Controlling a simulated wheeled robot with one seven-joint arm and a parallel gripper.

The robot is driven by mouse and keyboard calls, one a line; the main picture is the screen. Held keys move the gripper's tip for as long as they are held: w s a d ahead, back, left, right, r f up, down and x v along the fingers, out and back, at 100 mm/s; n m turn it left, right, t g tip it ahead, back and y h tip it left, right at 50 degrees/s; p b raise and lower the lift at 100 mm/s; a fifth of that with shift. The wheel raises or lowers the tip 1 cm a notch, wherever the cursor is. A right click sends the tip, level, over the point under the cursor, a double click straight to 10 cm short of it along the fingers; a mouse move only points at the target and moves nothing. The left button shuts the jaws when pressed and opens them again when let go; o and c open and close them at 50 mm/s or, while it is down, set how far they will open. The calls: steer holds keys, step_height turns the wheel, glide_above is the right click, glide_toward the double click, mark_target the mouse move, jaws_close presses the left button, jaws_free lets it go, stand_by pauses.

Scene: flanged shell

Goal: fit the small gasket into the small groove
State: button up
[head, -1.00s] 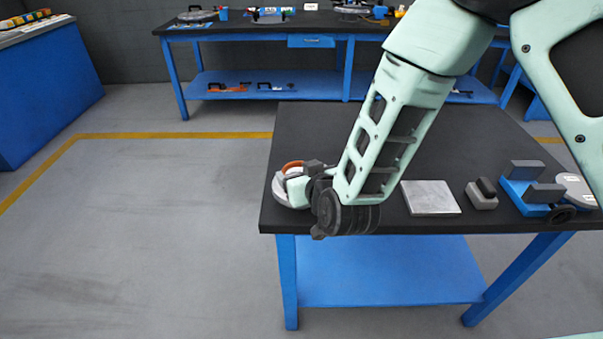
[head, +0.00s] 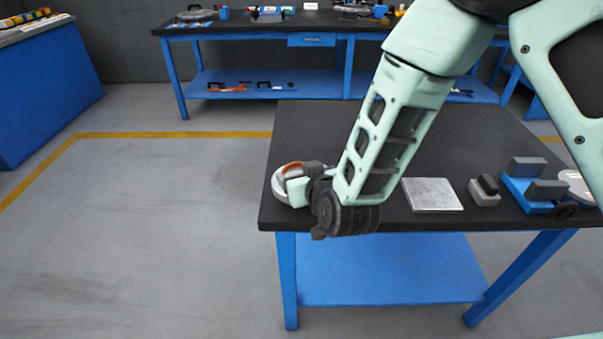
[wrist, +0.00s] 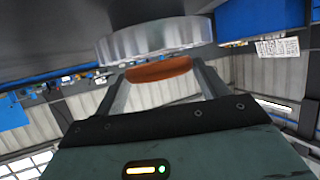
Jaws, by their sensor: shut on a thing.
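The small gasket is an orange ring (head: 292,166); in the wrist view its orange edge (wrist: 158,70) shows between my two fingers. My gripper (wrist: 160,82) is shut on it. A round silvery metal shell (head: 279,188) sits at the table's left end, and my gripper is right at it. In the wrist view the shell's bright side wall (wrist: 155,40) is just beyond the gasket. The gasket appears at or against the shell, but I cannot tell whether they touch. The small groove is hidden in both views.
On the black tabletop (head: 480,140) are a flat metal plate (head: 431,194), a grey block (head: 484,191) and a blue fixture with grey blocks (head: 530,188), with a round disc (head: 578,185) at the right edge. The table's left and front edges are close to my gripper.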

steer(key=shift+f+b, duration=0.5)
steer(key=shift+f, duration=0.15)
steer(key=o, duration=1.2)
steer(key=shift+s, duration=0.25)
steer(key=shift+p+v, duration=7.05)
steer(key=shift+v, duration=1.45)
steer(key=shift+w+r, duration=0.15)
steer(key=shift+r, duration=0.05)
